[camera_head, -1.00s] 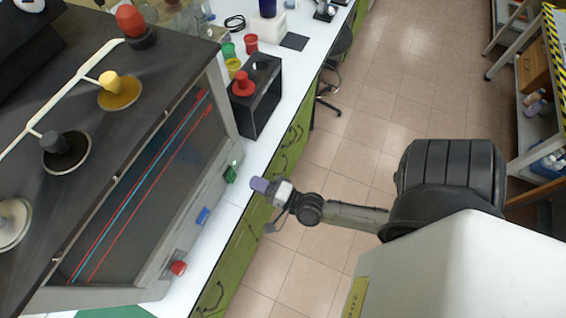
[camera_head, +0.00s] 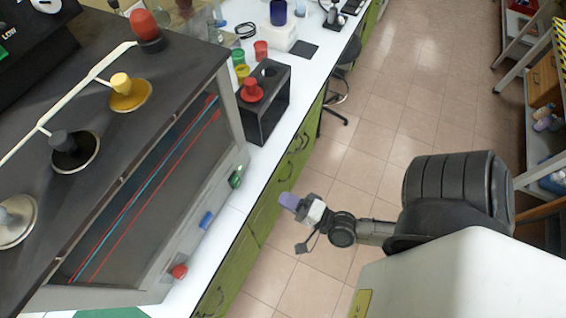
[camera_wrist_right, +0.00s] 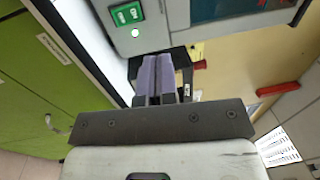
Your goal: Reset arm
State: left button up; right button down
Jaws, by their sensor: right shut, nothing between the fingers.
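My right gripper (camera_head: 287,201) is at the end of my right arm, out over the floor just in front of the green cabinets. Its purple fingers are closed together and hold nothing. They also show in the right wrist view (camera_wrist_right: 157,75), side by side, pointing along the front of the bench. My left gripper is not in view in the head camera.
The analysis machine (camera_head: 150,180) with colored knobs stands on the white bench (camera_head: 262,155) at left. The tiled floor (camera_head: 390,120) is clear.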

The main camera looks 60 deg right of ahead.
dwell(0.4)
jog(key=s+a+f+n+g+y, duration=0.3)
jog(key=a+f+n+g+y, duration=0.3)
jog(key=f+n+g, duration=0.5)
jog(key=s+d+n+g+h, duration=0.2)
jog(key=s+n+g+h, duration=0.2)
jog(key=s+n+g, duration=0.5)
jog(key=w+r+t+h, duration=0.1)
jog(key=w+r+t, duration=0.3)
jog(key=w+r, duration=0.3)
notch_tip(320, 180, up, 25)
jog(key=p, duration=2.6)
jog(key=shift+w+a+r, duration=0.2)
jog(key=shift+w+a, duration=0.05)
jog(key=shift+w, duration=0.1)
